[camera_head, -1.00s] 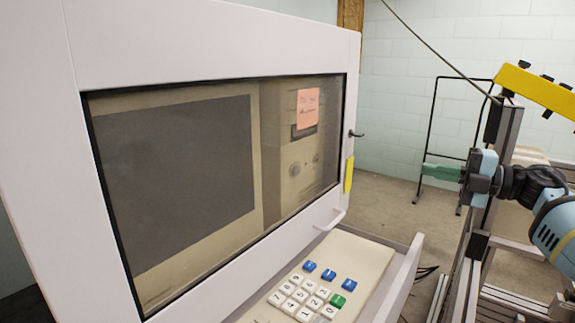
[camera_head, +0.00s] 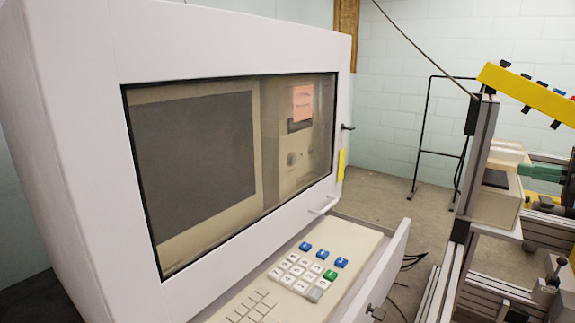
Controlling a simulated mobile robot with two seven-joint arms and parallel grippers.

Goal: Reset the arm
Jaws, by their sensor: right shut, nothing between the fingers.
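The fingers are shut and empty. My left gripper is not in view.
A large white cabinet (camera_head: 230,50) with a window and keypad (camera_head: 300,268) fills the left. An aluminium frame (camera_head: 475,165) with a yellow bar (camera_head: 530,92) stands at the right. A pale box (camera_head: 497,205) is behind the frame. Bare floor (camera_head: 385,195) shows between.

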